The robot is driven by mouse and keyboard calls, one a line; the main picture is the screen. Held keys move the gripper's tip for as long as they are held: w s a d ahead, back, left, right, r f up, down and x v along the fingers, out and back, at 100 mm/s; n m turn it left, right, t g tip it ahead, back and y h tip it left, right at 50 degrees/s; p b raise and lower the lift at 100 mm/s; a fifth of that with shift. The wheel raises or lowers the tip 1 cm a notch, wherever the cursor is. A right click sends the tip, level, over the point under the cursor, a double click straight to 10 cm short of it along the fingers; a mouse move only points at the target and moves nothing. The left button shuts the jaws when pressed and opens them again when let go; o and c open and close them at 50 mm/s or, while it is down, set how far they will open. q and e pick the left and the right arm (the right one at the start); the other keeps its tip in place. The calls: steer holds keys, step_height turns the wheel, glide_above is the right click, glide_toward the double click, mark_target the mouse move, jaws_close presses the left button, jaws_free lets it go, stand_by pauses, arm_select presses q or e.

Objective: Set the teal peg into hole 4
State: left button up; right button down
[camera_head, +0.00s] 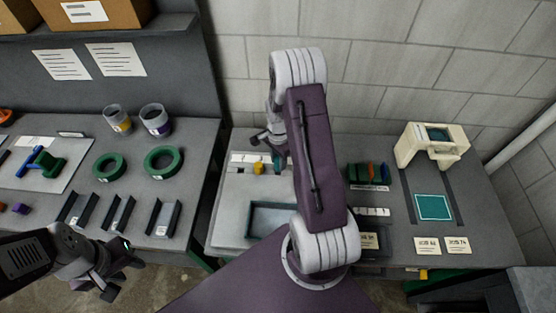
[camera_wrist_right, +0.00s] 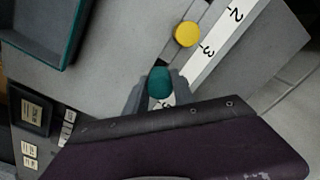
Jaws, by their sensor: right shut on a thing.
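The teal peg (camera_wrist_right: 160,83) is between the fingers of my right gripper (camera_wrist_right: 160,92), which is shut on it. In the head view the teal peg (camera_head: 277,164) shows as a small spot beside my right arm. The peg is over or at the slotted strip of the hole board (camera_head: 228,208), near the white number strip (camera_wrist_right: 222,32). The numbers 2 and 3 are readable; the label by the peg is partly covered, and I cannot tell whether its tip is in a hole. A yellow peg (camera_wrist_right: 187,34) stands by number 3. My left gripper (camera_head: 124,279) is open and empty at lower left.
A teal-lined tray (camera_head: 272,218) lies on the board's near side. Green rings (camera_head: 164,162), two cups (camera_head: 156,121) and dark channel pieces (camera_head: 163,217) are on the left bench. A cream machine (camera_head: 430,145) stands at right. My right arm hides the bench's middle.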

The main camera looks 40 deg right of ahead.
mark_target(278, 159)
steer(key=shift+w+a, duration=0.1)
steer(key=shift+f, duration=0.15)
steer(key=shift+f+b, duration=0.25)
steer(key=shift+b, duration=0.05)
steer(key=shift+f+b, duration=1.2)
steer(key=shift+f, duration=0.55)
steer(key=c, duration=1)
jaws_free()
steer(key=shift+r, duration=0.1)
step_height(278, 159, up, 9)
steer(key=shift+b, duration=0.4)
